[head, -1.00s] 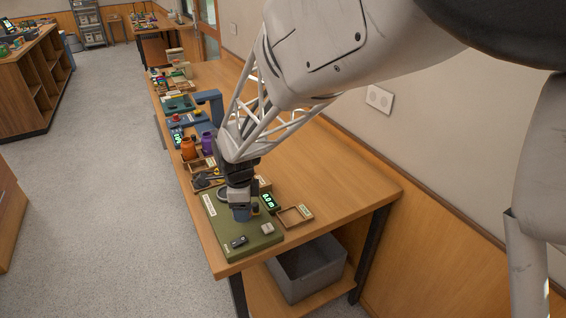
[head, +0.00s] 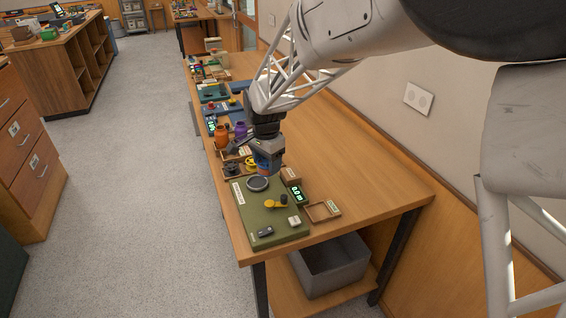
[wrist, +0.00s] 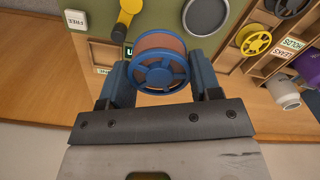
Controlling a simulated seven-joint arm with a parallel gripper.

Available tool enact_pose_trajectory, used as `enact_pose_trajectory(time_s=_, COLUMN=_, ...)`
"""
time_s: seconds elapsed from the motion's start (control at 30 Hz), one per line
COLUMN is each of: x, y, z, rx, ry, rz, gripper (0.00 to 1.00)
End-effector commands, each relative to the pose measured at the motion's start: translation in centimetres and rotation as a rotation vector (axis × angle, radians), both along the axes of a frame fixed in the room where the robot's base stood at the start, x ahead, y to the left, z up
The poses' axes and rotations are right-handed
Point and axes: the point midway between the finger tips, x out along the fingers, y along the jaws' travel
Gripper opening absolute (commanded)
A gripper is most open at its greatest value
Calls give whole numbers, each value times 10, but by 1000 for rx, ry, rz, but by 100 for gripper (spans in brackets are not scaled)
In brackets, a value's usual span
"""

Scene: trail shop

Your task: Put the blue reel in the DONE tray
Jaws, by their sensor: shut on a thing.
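My gripper (head: 266,156) is shut on the blue reel (wrist: 161,62), which carries a reddish-brown winding. The reel shows between the two fingers in the wrist view, and as a small blue and orange patch (head: 264,170) under my gripper in the head view. It is held above the far end of the green mat (head: 289,232). A small empty wooden tray (head: 322,211) with a pale label lies right of the mat. Its label is too small to read, so I cannot tell whether it is the DONE tray.
A divided tray beyond holds a yellow reel (wrist: 256,40). Orange (head: 221,136) and purple jars stand behind. The bench's right side is clear.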

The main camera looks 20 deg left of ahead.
Motion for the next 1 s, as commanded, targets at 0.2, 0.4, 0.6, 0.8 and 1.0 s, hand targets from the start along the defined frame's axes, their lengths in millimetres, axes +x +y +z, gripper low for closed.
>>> enact_pose_trajectory(time_s=0.2, x=22, y=13, z=14, rx=1, ry=-1, rz=236, gripper=35)
enact_pose_trajectory(time_s=0.4, x=39, y=21, z=26, rx=0, ry=0, rz=431, gripper=35)
enact_pose_trajectory(time_s=0.6, x=51, y=25, z=32, rx=1, ry=-1, rz=547, gripper=35)
enact_pose_trajectory(time_s=0.8, x=60, y=26, z=37, rx=0, ry=0, rz=627, gripper=35)
enact_pose_trajectory(time_s=1.0, x=69, y=24, z=40, rx=0, ry=0, rz=682, gripper=35)
